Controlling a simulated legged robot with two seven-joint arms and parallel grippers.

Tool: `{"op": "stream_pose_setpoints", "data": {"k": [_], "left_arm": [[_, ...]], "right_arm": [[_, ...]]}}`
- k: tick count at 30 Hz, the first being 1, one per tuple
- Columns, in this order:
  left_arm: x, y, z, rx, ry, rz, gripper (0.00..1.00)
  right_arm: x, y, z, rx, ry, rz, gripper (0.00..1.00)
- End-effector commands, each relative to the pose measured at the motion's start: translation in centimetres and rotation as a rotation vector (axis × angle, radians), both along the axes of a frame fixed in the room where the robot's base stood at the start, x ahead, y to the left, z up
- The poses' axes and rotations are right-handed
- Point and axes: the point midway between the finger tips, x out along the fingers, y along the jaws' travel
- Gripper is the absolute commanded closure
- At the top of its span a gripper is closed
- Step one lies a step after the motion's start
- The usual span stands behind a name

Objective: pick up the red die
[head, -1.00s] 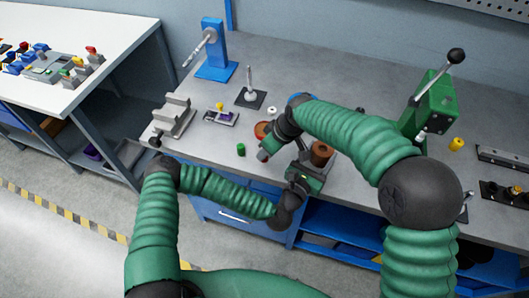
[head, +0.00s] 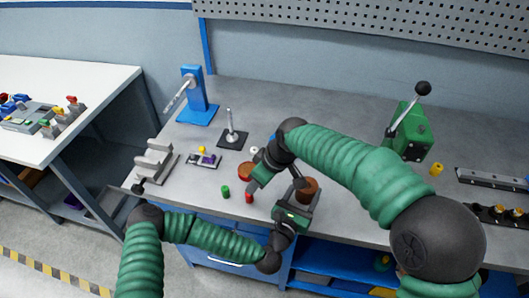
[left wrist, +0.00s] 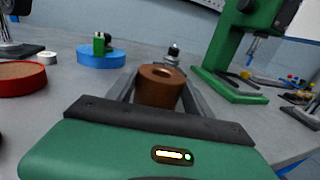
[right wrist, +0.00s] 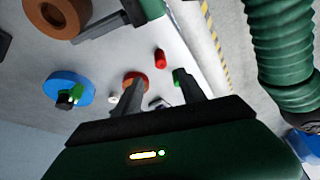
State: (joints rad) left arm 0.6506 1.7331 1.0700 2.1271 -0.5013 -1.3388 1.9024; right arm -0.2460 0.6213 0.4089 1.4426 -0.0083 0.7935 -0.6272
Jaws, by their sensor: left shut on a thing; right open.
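The red die (head: 249,197) is a small red cylinder standing on the grey bench near its front edge. It also shows in the right wrist view (right wrist: 160,58), just beyond and between the fingertips. My right gripper (right wrist: 162,82) is open and empty, pointing down at the bench beside the die; in the head view its fingers (head: 253,184) partly overlap the die's surroundings. My left gripper (head: 306,198) is shut on a copper-brown ring (left wrist: 158,88) with a central hole, which also shows in the head view (head: 307,189).
A green cylinder (head: 225,191) stands just left of the die. A red-rimmed brown disc (head: 246,171) lies behind it. A blue round base (left wrist: 101,56) with a green part is nearby. A green lever press (head: 409,134) stands at right; a blue stand (head: 194,97) is at back left.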

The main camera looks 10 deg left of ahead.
Motion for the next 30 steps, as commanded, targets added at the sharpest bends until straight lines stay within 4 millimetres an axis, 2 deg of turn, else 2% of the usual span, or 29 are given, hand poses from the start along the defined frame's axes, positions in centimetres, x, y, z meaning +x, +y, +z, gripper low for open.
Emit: {"op": "stream_pose_setpoints", "data": {"k": [3,6,11,18,26,30], "left_arm": [[0.0,0.0,0.0,0.000,0.000,0.000,0.92],[0.0,0.0,0.0,0.000,0.000,0.000,0.92],[0.0,0.0,0.0,0.000,0.000,0.000,0.92],[0.0,0.0,0.0,0.000,0.000,0.000,0.92],[0.0,0.0,0.0,0.000,0.000,0.000,0.92],[0.0,0.0,0.0,0.000,0.000,0.000,0.92]], "right_arm": [[0.2,1.0,-2.7,-0.001,0.005,0.002,0.52],[0.6,1.6,-4.3,-0.001,0.002,0.002,0.52],[0.8,2.2,-6.0,-0.001,0.002,0.002,0.52],[1.2,3.5,-9.8,-0.001,0.002,0.002,0.52],[1.3,3.7,-10.2,0.000,0.000,0.001,0.52],[1.3,3.6,-10.2,0.000,0.000,0.001,0.70]]}}
